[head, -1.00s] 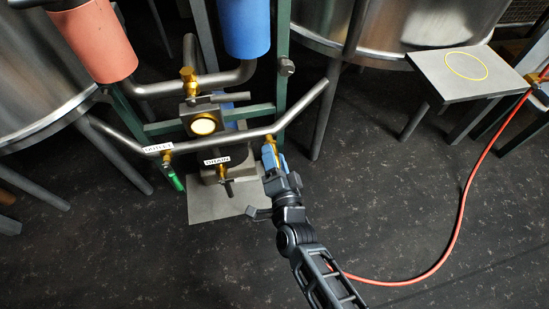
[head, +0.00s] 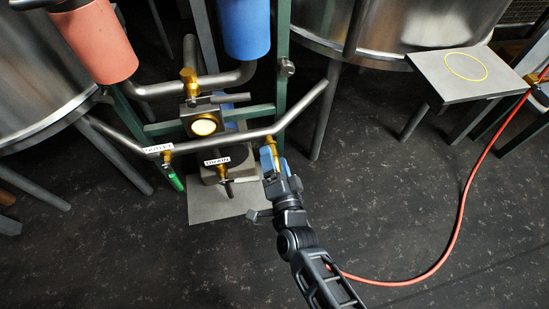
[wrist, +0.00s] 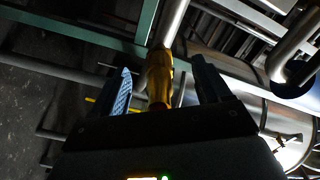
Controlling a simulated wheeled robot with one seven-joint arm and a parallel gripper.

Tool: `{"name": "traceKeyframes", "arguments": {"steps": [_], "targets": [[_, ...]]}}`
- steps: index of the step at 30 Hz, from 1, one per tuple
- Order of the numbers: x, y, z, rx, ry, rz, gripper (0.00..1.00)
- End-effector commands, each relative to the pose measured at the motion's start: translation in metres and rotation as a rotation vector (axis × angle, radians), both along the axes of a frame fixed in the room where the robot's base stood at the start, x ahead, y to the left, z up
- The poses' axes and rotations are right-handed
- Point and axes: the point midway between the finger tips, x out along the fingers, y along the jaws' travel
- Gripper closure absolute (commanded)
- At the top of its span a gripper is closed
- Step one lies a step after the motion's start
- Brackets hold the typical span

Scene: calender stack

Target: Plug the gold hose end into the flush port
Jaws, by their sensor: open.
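A gold fitting (head: 272,150) is at the right part of the grey cross pipe, where my gripper (head: 274,161) is. In the wrist view the gold fitting (wrist: 160,76) stands between my two open fingers, with visible gaps on both sides. Its far end meets the grey pipe. I cannot tell where the flush port ends and the hose end begins; no port label shows there. The red hose (head: 459,215) runs from the right stand across the floor and passes behind my arm. Its near end is hidden.
A blue canister (head: 246,30) and a red one (head: 95,40) stand above. A grey stool (head: 455,75) is at the right.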

Motion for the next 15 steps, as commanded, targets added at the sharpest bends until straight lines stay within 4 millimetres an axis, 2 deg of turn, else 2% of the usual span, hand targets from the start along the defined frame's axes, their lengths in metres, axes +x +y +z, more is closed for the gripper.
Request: {"name": "traceKeyframes", "arguments": {"steps": [15], "targets": [[-0.033, -0.010, 0.000, -0.001, 0.002, 0.000, 0.23]]}}
